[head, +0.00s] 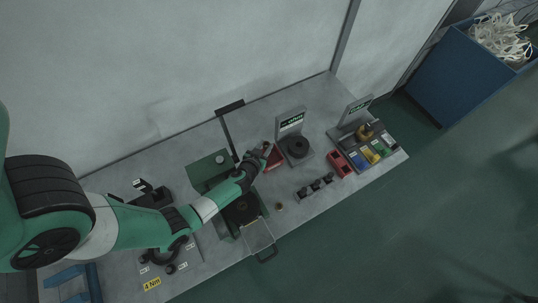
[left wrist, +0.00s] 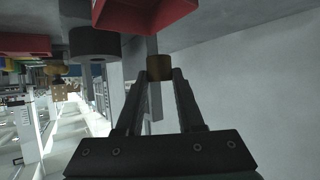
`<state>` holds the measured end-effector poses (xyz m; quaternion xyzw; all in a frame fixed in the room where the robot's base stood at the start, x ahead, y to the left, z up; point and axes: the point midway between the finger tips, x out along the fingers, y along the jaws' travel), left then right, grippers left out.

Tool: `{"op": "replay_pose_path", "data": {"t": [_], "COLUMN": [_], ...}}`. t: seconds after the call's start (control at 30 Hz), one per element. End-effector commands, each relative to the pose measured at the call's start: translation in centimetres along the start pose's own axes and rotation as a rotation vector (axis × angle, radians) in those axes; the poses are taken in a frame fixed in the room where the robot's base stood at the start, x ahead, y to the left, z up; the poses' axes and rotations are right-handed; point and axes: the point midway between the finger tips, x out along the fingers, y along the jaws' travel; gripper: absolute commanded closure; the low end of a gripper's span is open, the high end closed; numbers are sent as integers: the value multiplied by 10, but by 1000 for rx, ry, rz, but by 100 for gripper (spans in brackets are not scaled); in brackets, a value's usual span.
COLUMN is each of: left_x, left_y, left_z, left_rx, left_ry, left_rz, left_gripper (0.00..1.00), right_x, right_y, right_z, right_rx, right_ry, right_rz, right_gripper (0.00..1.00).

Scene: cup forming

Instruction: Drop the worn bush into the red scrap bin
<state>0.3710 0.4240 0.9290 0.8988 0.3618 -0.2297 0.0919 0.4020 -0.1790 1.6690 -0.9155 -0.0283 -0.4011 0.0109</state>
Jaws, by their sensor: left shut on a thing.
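My left gripper (head: 265,150) reaches in over the bench beside the red bin (head: 274,161), partly covering it from the head camera. In the left wrist view the gripper (left wrist: 159,72) is shut on a small brown bush (left wrist: 159,66), held between the fingertips. The red bin (left wrist: 150,14) shows at the top edge of that view, close to the bush but apart from it. Its inside is cut off by the frame. The bush in the jaws is too small to make out in the head view. My right gripper is not in view.
A stand with a dark round part (head: 298,148) is right of the bin. Another red container (head: 340,163) and a row of dark holders (head: 315,187) lie farther right. A green press (head: 208,168) stands left.

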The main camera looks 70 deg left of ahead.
Motion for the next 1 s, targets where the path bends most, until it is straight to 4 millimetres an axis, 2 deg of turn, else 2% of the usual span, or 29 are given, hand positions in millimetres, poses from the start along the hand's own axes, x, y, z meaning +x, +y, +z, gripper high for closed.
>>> {"op": "replay_pose_path", "data": {"t": [0.07, 0.1, 0.27, 0.3, 0.57, 0.77, 0.87, 1.0], "left_x": [0, 0, 0, 0, 0, -11, -21, -62], "left_y": [0, 0, 0, 0, 0, 0, 0, 3], "left_z": [0, 0, 0, 0, -1, -20, -39, -52], "left_rx": [0, 0, 0, 0, -1, -1, 0, 2], "left_ry": [0, 0, 0, 0, 0, 0, 0, -2], "left_rz": [0, 0, 0, 0, 0, 1, 1, 3], "left_gripper": [100, 60, 31, 28, 28, 28, 28, 28], "right_x": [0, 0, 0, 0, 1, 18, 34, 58], "right_y": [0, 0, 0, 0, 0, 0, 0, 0], "right_z": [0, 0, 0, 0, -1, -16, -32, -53], "right_rx": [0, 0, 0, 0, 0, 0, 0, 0], "right_ry": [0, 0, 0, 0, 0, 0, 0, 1], "right_rz": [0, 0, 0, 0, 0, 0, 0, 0], "right_gripper": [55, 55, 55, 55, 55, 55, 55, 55]}}
